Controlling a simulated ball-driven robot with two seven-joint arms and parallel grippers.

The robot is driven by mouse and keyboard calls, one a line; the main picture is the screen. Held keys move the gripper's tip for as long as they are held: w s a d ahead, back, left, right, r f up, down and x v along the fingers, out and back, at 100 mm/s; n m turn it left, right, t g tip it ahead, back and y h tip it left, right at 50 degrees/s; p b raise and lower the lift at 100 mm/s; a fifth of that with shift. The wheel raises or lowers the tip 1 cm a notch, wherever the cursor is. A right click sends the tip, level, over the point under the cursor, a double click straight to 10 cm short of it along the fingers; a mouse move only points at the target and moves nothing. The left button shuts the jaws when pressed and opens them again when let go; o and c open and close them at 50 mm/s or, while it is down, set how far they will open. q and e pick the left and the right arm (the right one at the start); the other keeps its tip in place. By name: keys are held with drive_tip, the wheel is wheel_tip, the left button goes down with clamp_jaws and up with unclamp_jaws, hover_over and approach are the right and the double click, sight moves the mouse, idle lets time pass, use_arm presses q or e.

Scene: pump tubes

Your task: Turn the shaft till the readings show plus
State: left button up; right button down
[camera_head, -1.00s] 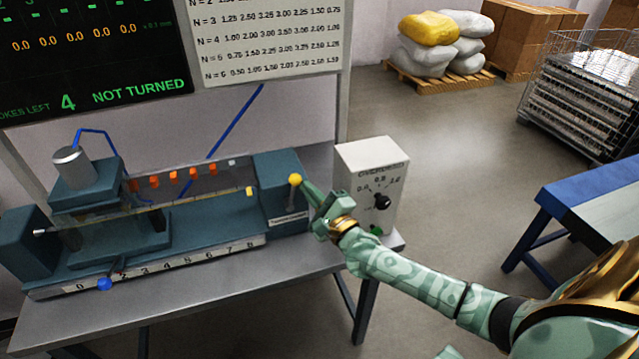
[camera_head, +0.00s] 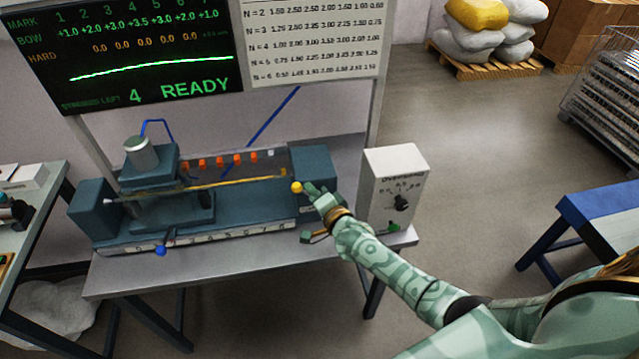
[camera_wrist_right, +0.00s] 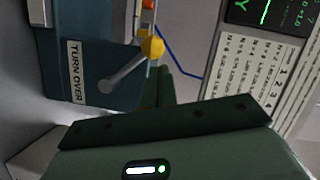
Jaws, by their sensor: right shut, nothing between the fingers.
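The shaft (camera_head: 225,185) is a thin brass-coloured bar lying along the teal machine (camera_head: 230,213). The turn-over lever ends in a yellow knob (camera_head: 296,188) at the machine's right block; in the right wrist view the knob (camera_wrist_right: 153,47) sits beside a "TURN OVER" label (camera_wrist_right: 76,73). My right gripper (camera_head: 311,189) is shut and empty, its fingertips close to the knob; I cannot tell whether they touch. The readings screen (camera_head: 150,50) shows a BOW row of plus values from +1.0 to +3.5, a green upward-curved line, and "4 READY". My left gripper is out of view.
A white Overbend dial box (camera_head: 393,190) stands right of the machine. A blue-knobbed handle (camera_head: 160,250) sticks out at the front. A printed table board (camera_head: 312,38) hangs behind. A blue bench (camera_head: 590,215) is at right and another table (camera_head: 30,215) at left.

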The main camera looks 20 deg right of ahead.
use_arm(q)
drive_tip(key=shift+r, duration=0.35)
use_arm(e)
drive_tip(key=shift+w+a+f, duration=0.15)
drive_tip(key=shift+a, duration=0.3)
drive_tip(key=shift+a+f, duration=0.1)
use_arm(q)
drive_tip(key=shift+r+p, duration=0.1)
drive_tip(key=shift+p, duration=0.25)
